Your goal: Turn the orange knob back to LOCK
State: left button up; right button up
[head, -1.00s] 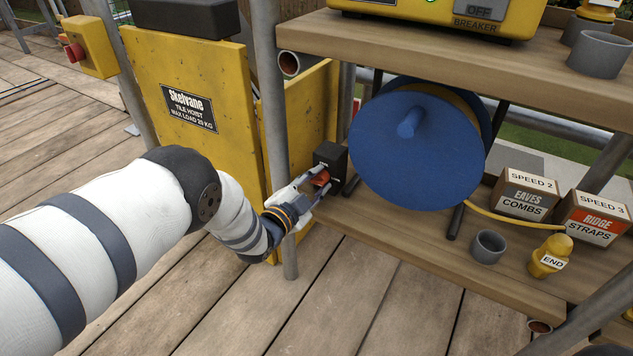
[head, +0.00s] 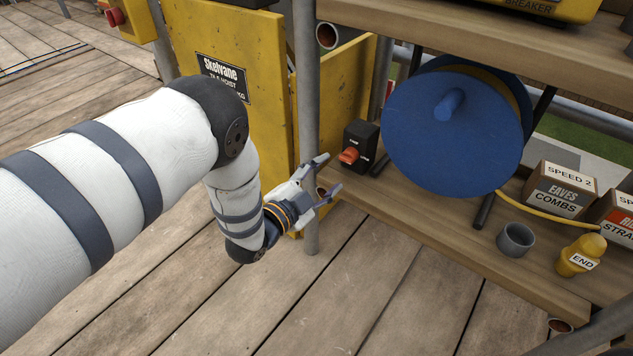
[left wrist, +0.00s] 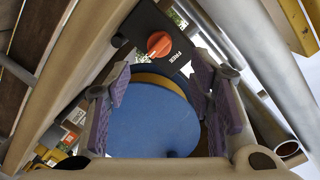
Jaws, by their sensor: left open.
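The orange knob (head: 348,155) sits on the front of a small black box (head: 365,138) on the lower shelf, left of the blue reel. White lettering shows on the box but is too small to read in the head view. My right gripper is not in view.
A blue reel (head: 455,130) with a yellow cable stands right of the box. A scaffold pole (head: 307,110) rises just left of the knob, close to my left arm. A grey cup (head: 515,240), a yellow END plug (head: 582,255) and labelled boxes (head: 558,190) stand on the lower shelf (head: 440,225).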

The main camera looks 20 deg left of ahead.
pick_arm(q)
jog(key=v, duration=0.4)
